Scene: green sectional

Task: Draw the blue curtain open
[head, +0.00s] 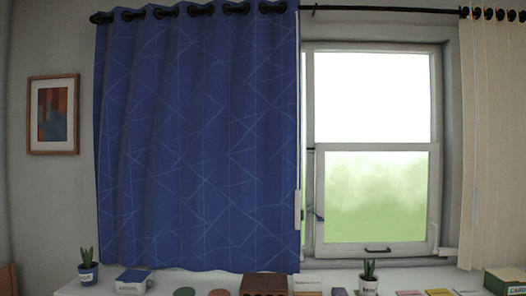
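The blue curtain (195,140) hangs from a dark rod (380,9) by black rings, at the left and centre of the head view. It is spread wide and covers the left part of the window (372,150). A thin white vertical strip with a thicker grip-like lower part (298,210) runs down the curtain's right edge. The right part of the window is uncovered. My gripper is not in view.
A cream curtain (490,140) hangs at the far right. Below, a white surface holds a potted plant (88,267), a blue and white box (132,281), a brown box (264,284), another plant (369,278) and a green box (505,281). A framed picture (53,115) hangs at left.

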